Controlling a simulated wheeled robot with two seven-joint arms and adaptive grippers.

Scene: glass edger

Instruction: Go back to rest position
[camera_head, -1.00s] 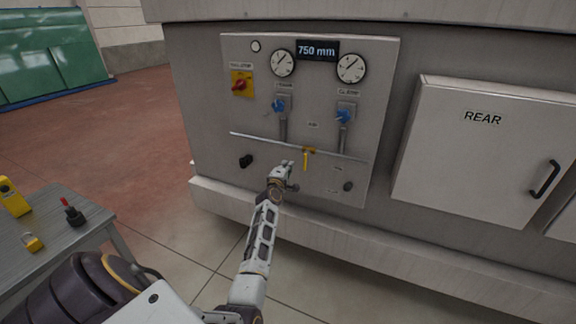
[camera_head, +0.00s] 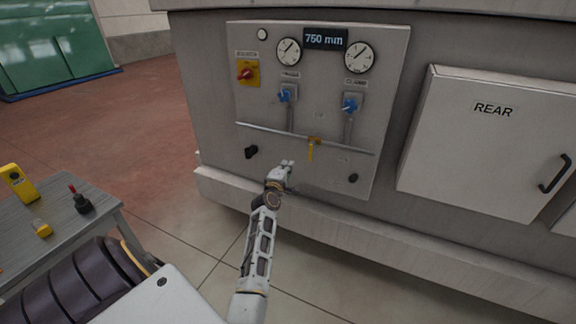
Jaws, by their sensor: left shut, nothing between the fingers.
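My left gripper (camera_head: 286,165) is shut and empty. It is in front of the lower part of the grey control panel (camera_head: 218,150), below the horizontal pipe (camera_head: 268,134). It shows just left of and below the yellow lever (camera_head: 310,151), which hangs down from the pipe, and there appears to be a gap between them. My left arm reaches up from the bottom of the view. My right gripper is not in view.
The panel bears two gauges (camera_head: 288,51), blue valve knobs (camera_head: 351,105), a red and yellow isolator switch (camera_head: 246,73) and a black knob (camera_head: 251,152). A grey table (camera_head: 105,208) with yellow items stands at left. A REAR door (camera_head: 480,150) is at right. Open floor lies between.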

